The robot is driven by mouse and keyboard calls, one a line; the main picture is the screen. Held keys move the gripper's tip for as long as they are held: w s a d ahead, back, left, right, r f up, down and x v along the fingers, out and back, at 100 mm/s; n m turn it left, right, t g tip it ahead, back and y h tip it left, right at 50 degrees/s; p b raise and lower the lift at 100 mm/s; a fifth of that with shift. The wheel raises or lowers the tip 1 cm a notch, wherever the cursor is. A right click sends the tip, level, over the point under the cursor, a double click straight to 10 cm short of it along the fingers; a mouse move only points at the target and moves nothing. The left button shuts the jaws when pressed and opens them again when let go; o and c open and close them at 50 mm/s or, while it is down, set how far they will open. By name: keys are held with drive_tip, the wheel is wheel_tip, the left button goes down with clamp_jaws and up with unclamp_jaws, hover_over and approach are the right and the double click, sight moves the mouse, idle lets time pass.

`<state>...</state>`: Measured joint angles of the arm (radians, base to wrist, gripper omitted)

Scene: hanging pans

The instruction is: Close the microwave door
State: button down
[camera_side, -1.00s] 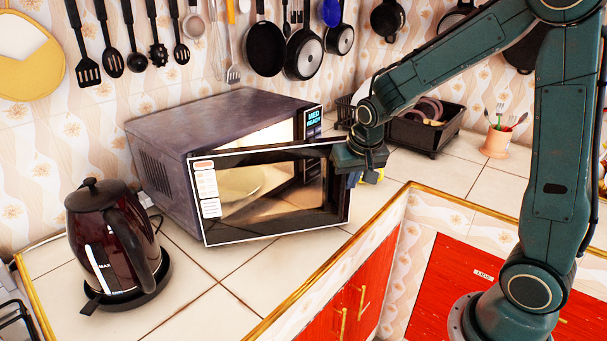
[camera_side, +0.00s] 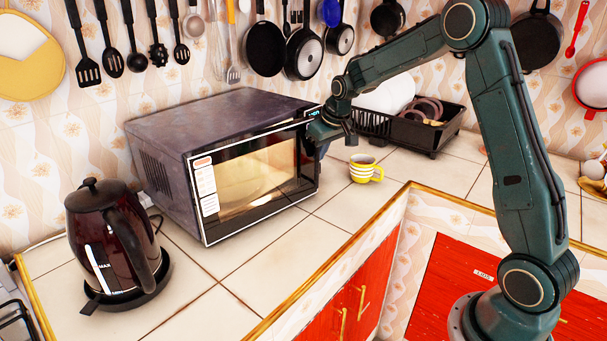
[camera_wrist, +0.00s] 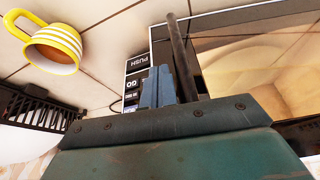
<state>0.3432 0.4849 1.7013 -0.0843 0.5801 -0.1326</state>
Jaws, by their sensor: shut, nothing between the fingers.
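The microwave (camera_side: 225,118) sits on the tiled counter, with its front facing forward and right. Its glass door (camera_side: 254,225) lies across the front, almost flush with the body; I cannot tell if a small gap is left at its right edge. My gripper (camera_side: 321,148) is at the door's free right edge and hides part of the control panel. In the wrist view, my shut, empty fingers (camera_wrist: 158,72) are over the control panel (camera_wrist: 138,80), beside the dark bar handle (camera_wrist: 183,55). I cannot tell if they touch it.
A yellow-striped cup (camera_side: 363,169) stands on the counter to the right of the microwave. A black dish rack (camera_side: 420,135) is behind it. A dark kettle (camera_side: 113,240) stands at the left front. Counter tiles before the microwave are clear.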

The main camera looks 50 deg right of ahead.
drive_tip(key=shift+w+d+n, duration=0.15)
drive_tip(key=shift+w+n, duration=0.15)
drive_tip(key=shift+w, duration=0.45)
drive_tip(key=shift+s, duration=0.15)
drive_tip(key=s+r, duration=0.7)
drive_tip(key=r, duration=0.2)
drive_tip(key=shift+s+a, duration=0.25)
drive_tip(key=shift+s, duration=0.15)
idle(0.4)
